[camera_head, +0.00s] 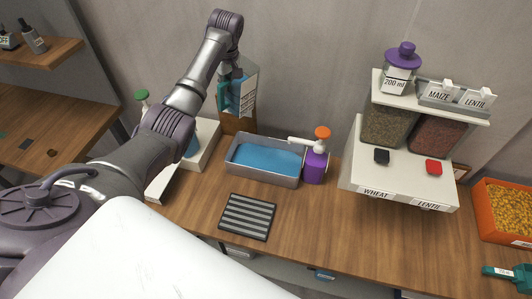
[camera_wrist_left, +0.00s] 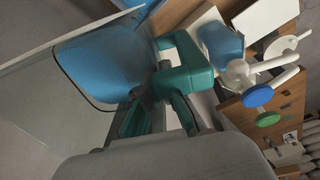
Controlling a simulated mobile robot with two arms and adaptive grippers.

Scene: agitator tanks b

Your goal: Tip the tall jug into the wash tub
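The wash tub (camera_head: 292,181) is a grey rectangular basin holding blue liquid, to the right and in front of the jug. My left gripper (camera_head: 224,92) is at the jug's left side, by teal parts. In the left wrist view the jug (camera_wrist_left: 108,65) fills the left, with teal parts (camera_wrist_left: 183,68) in front of my gripper. Whether its fingers are closed on the jug is unclear. My right gripper is out of view.
A purple pump bottle (camera_head: 315,167) with an orange top stands against the tub's right end. A striped grey mat (camera_head: 247,217) lies in front. A white tray (camera_head: 204,150) and a green-capped pump (camera_head: 142,97) are left. A white dispenser stand (camera_head: 350,170) is right.

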